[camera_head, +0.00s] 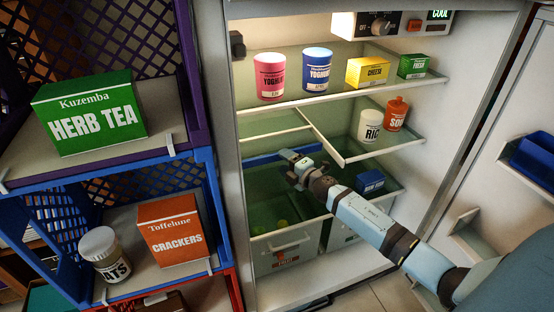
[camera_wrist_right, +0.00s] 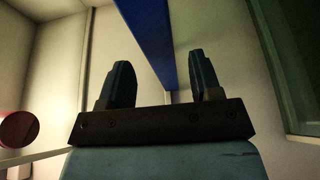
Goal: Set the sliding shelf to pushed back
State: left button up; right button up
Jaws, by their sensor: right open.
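The fridge's middle level has a glass shelf section (camera_head: 270,122) on the left and a longer one on the right. A blue strip (camera_head: 265,160) runs across the left part, below the glass; it looks like a shelf's front edge, but I cannot tell for sure. My right gripper (camera_head: 291,167) is inside the fridge near this strip, open and empty. In the right wrist view, the blue strip (camera_wrist_right: 150,38) shows beyond and between the open fingers (camera_wrist_right: 163,78); contact is not clear. My left gripper is out of view.
A rice jar (camera_head: 370,126) and an orange jar (camera_head: 396,113) stand on the right section. Yoghurts and boxes stand on the shelf (camera_head: 340,92) above. Drawers (camera_head: 285,250) lie below. The open door (camera_head: 500,130) is at right, crates (camera_head: 190,165) at left.

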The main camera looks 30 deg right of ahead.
aim_at(279, 158)
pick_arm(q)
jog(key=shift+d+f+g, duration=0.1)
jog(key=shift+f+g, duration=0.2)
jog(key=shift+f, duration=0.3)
pick_arm(e)
jog(key=shift+w+a, duration=0.15)
jog(key=shift+w, duration=0.85)
jog(key=shift+w+a, duration=0.15)
jog(key=shift+w, duration=0.8)
